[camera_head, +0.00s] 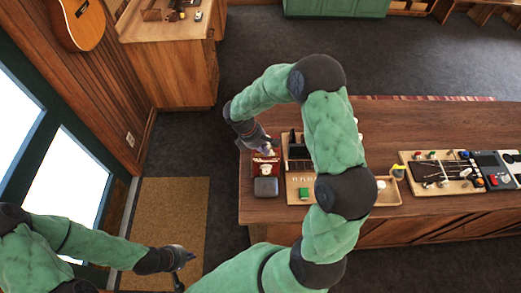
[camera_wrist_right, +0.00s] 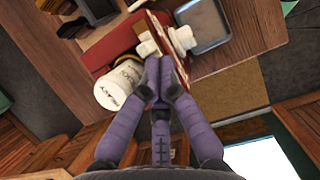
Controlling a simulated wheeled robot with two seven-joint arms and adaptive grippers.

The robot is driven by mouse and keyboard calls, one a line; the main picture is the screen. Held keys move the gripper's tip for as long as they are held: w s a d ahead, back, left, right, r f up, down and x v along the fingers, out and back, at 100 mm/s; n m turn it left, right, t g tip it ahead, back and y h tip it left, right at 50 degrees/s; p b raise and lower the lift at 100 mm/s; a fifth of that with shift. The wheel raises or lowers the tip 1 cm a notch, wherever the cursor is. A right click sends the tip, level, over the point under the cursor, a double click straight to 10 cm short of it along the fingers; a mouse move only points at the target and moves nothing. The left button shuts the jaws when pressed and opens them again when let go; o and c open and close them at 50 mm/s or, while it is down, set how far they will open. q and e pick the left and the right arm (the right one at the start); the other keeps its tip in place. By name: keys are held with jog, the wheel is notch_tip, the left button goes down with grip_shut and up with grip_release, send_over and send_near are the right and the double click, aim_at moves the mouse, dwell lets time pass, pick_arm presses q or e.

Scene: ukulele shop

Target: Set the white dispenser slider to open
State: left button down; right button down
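The red dispenser (camera_head: 264,165) stands at the left end of the wooden counter. In the right wrist view its red-edged upright panel (camera_wrist_right: 172,52) carries white knob-like pieces (camera_wrist_right: 182,40), which look like the slider. A white lettered cup (camera_wrist_right: 121,86) is beside it. My right gripper (camera_wrist_right: 161,80) has its purple fingertips close together at the panel's lower edge, just below the white pieces. Whether they touch is unclear. In the head view that gripper (camera_head: 262,146) is over the dispenser. My left gripper (camera_head: 184,268) is spread open and empty, low at left, away from the counter.
A dark grey square tray (camera_head: 266,187) sits in front of the dispenser and a wooden tray with a green block (camera_head: 304,194) to its right. My right arm covers the middle of the counter (camera_head: 268,213). A tool board (camera_head: 432,188) lies farther right.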

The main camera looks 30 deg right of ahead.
jog(key=v, duration=1.2)
jog(key=shift+s, duration=0.1)
